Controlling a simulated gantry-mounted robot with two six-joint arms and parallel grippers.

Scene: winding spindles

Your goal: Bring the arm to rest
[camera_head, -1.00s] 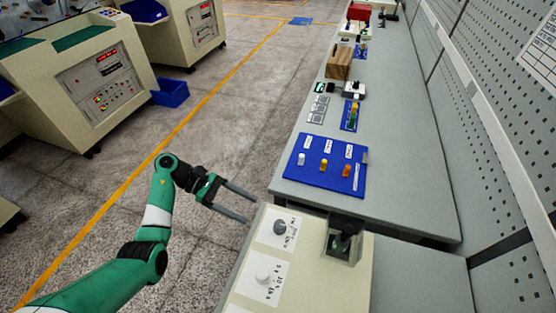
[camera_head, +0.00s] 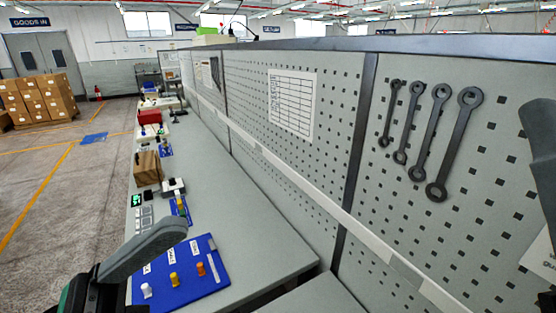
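My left arm comes in low at the lower left, close to the camera. Its gripper (camera_head: 150,248) shows as a dark body with a thick grey finger slanting up to the right, over the near left corner of the blue board. A second finger is not clearly seen, so I cannot tell whether it is open or shut. No held object shows.
A blue board (camera_head: 205,285) with white, yellow and orange pieces lies on the long grey bench (camera_head: 235,215). A brown block (camera_head: 148,168) stands farther back. A pegboard wall with several hanging wrenches (camera_head: 455,140) borders the right. Floor is open at left.

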